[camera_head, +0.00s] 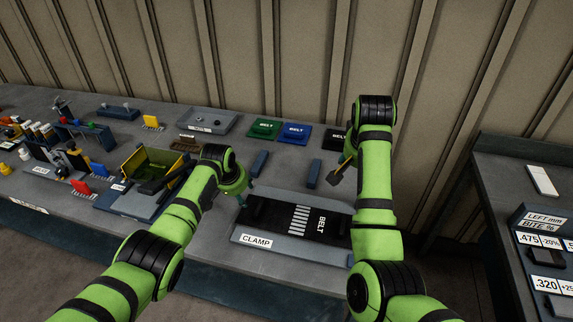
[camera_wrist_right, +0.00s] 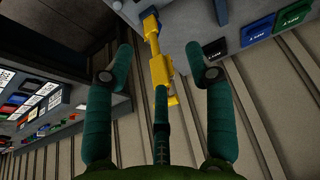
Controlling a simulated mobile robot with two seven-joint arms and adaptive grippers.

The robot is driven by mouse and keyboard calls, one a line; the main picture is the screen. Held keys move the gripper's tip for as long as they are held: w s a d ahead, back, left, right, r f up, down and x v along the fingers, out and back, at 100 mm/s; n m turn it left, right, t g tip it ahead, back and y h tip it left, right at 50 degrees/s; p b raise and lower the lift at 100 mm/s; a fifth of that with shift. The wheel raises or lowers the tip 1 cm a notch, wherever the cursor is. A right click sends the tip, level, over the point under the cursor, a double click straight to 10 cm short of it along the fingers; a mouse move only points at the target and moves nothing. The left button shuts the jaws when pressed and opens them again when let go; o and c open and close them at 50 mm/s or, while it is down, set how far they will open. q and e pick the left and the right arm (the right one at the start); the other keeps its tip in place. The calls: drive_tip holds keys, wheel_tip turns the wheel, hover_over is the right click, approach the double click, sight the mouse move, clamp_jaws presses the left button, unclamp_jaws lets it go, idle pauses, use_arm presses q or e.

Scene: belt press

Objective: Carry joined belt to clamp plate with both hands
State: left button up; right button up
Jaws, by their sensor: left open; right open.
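The black belt (camera_head: 318,228), with white stripes across its middle, lies flat on the grey clamp plate (camera_head: 262,241) at the front of the bench. My left gripper (camera_head: 241,197) is at the plate's left back corner, open, close to the belt's left end; contact cannot be told. My right gripper (camera_head: 338,174) is above the plate's right back side, partly hidden by its own arm, which also covers the plate's right end. In the right wrist view its two fingers (camera_wrist_right: 158,52) are spread. A yellow part (camera_wrist_right: 157,68) shows between them; whether they touch it cannot be told.
Green (camera_head: 265,128) and blue (camera_head: 295,132) belt pieces lie behind, near a grey tray (camera_head: 208,121). Two blue-grey blocks (camera_head: 259,163) stand behind the plate. A yellow-and-black open box (camera_head: 150,172) and small tools crowd the left. A second bench (camera_head: 500,180) stands right, past a gap.

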drive_tip(key=shift+s+d+r, duration=0.35)
drive_tip(key=shift+d+r, duration=0.1)
drive_tip(key=shift+d, duration=0.15)
drive_tip(key=shift+s+d+r, duration=0.35)
drive_tip(key=shift+d+r, duration=0.1)
drive_tip(key=shift+d, duration=0.2)
drive_tip(key=shift+s+d+r, duration=0.35)
drive_tip(key=shift+d+r, duration=0.1)
drive_tip(key=shift+d, duration=0.15)
